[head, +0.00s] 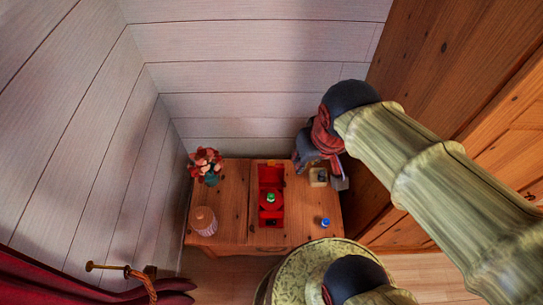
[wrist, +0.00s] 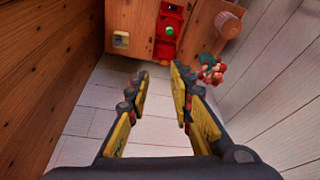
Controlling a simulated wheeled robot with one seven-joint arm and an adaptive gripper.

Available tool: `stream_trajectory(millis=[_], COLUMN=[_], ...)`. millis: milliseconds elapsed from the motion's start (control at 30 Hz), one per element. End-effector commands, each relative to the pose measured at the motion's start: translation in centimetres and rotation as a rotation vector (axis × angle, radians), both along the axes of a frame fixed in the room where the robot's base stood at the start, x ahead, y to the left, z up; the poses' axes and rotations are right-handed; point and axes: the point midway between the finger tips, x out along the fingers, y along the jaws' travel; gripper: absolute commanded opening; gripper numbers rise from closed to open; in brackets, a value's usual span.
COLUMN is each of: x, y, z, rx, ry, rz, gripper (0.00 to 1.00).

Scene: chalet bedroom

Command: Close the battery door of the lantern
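The red lantern (head: 263,211) lies on the wooden table, with a green round part (head: 270,197) on it and a small yellow part at its far end. The lantern also shows at the top of the wrist view (wrist: 161,46). A darker recess shows in its far half in the head view. I cannot clearly make out the battery door or its angle. My gripper (wrist: 158,72) is open and empty, with its yellow-lined fingers apart. It is behind and to the right of the lantern in the head view, not touching it.
Plank walls stand behind and to the left. A wooden cabinet (head: 455,60) stands at the right.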

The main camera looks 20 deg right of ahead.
Motion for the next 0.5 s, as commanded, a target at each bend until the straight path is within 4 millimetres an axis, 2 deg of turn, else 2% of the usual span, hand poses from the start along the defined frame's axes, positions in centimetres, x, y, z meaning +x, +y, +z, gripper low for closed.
stream_trajectory(millis=[333, 500], x=[7.4, 11.6], y=[-0.3, -0.5], z=[-6.7, -11.0], rx=[0.006, 0.012], ry=[0.249, 0.336], rz=[-0.018, -0.040], gripper=[0.01, 0.00])
